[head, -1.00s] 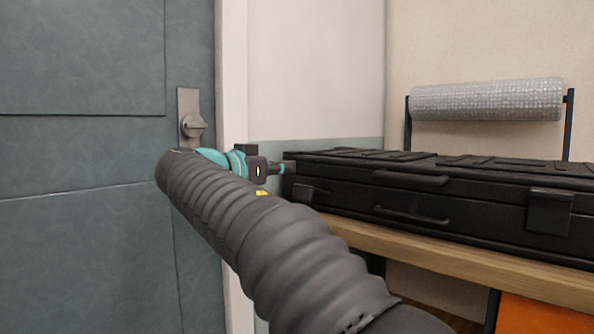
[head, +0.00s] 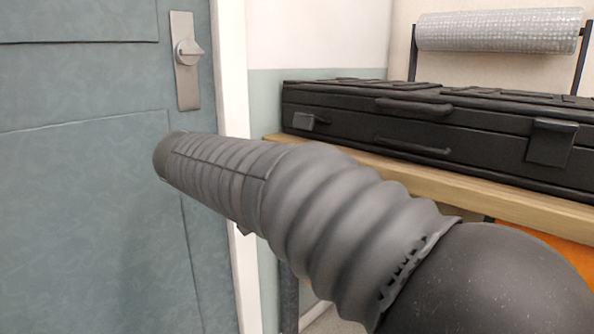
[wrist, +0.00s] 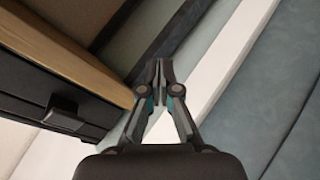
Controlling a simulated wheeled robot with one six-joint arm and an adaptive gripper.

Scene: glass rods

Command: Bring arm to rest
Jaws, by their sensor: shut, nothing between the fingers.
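My gripper (wrist: 158,84) is in the wrist view, its two fingers closed together with nothing between them. It points past the end of a wooden shelf, near the white door frame, and appears to touch nothing. In the head view my ribbed grey arm sleeve stretches across the middle toward the door and hides the gripper.
A black case (head: 450,135) lies on the wooden shelf (head: 420,178) at right, behind my arm. A grey-blue door (head: 80,200) with a metal handle (head: 187,55) is at left, beside the white frame (head: 232,75). A silvery roll (head: 500,30) hangs on a black stand.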

